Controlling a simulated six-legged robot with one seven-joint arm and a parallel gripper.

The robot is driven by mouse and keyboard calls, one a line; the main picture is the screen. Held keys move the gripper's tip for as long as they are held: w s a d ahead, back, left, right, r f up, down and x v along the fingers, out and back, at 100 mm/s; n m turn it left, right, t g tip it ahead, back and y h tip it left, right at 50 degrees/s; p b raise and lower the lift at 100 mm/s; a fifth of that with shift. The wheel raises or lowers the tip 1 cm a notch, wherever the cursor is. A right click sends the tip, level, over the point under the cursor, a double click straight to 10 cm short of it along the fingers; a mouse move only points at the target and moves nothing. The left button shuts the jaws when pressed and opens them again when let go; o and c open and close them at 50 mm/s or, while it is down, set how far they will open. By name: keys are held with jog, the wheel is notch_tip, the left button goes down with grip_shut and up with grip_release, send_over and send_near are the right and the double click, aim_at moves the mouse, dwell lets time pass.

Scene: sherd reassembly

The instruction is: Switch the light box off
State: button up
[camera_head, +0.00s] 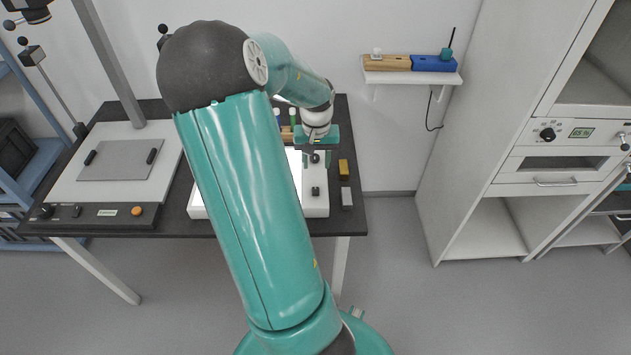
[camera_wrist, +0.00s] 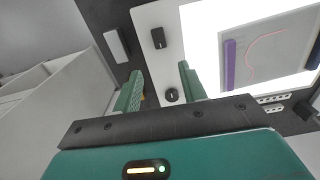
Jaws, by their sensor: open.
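The light box is a flat white box on the dark table, with its white rim (camera_head: 318,210) showing right of my arm. In the wrist view its panel (camera_wrist: 203,40) glows bright white, with a sheet bearing a red curve and a purple strip on it. On its white side strip are a black rocker switch (camera_wrist: 158,37), also in the head view (camera_head: 316,191), and a round black knob (camera_wrist: 171,95). My gripper (camera_wrist: 160,72) is open and empty above this strip, its fingers on either side of the knob in the picture. It also shows in the head view (camera_head: 317,158). My arm hides much of the box.
A yellow block (camera_head: 344,169) and a grey block (camera_head: 347,198) lie right of the box. A copy stand with a white base (camera_head: 65,190) stands at the left. A wall shelf (camera_head: 400,77) and a tall cabinet (camera_head: 480,130) are at the right.

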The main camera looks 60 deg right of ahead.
aim_at(315, 187)
notch_tip(315, 187, down, 9)
jog(key=shift+w+a+r, duration=0.1)
jog(key=shift+r, duration=0.05)
jog(key=shift+c, duration=0.2)
